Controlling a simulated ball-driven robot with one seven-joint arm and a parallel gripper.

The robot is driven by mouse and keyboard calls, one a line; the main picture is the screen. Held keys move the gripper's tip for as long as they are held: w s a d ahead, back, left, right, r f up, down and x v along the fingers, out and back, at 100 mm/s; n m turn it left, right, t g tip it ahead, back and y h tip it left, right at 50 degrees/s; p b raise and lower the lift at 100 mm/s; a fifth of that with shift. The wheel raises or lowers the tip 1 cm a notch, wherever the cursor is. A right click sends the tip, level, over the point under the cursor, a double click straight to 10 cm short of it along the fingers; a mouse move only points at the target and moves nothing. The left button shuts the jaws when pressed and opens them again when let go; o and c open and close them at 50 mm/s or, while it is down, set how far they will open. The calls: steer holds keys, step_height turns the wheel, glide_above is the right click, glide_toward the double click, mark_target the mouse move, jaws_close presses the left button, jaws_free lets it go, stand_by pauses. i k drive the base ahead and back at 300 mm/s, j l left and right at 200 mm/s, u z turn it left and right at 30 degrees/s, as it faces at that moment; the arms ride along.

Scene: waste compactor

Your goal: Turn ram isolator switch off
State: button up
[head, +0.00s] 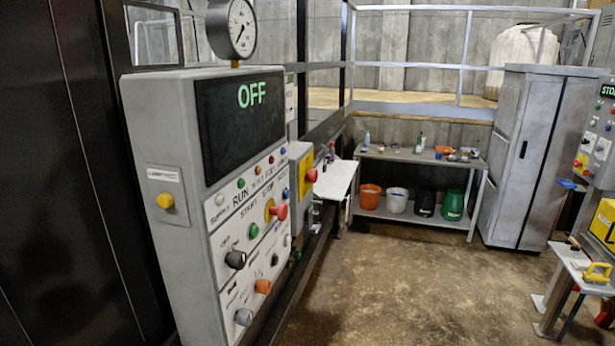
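A grey control box (158,130) stands close on the left, with a dark screen reading green OFF (252,95). Its front panel carries lamps, a green button (253,230), a red mushroom button (278,211) and several knobs. A black rotary knob (235,260) sits at the panel's lower left. A grey knob (243,317) and an orange one (262,286) are below it. The small labels are mostly too fine to read, so I cannot tell which knob is the ram isolator switch. My gripper is not in view.
A pressure gauge (236,28) tops the box. A yellow box with a red button (306,175) is behind it. A workbench with buckets (420,158), a grey cabinet (530,140) and a small table (585,270) stand beyond. The brown floor between is clear.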

mark_target(313, 174)
steer(key=i+l+z, duration=0.15)
steer(key=i+l, duration=0.15)
steer(key=i, duration=0.5)
steer(key=i+l+z, duration=0.15)
steer(key=i, duration=0.7)
steer(key=i+l+z, duration=0.15)
steer(key=i, duration=0.7)
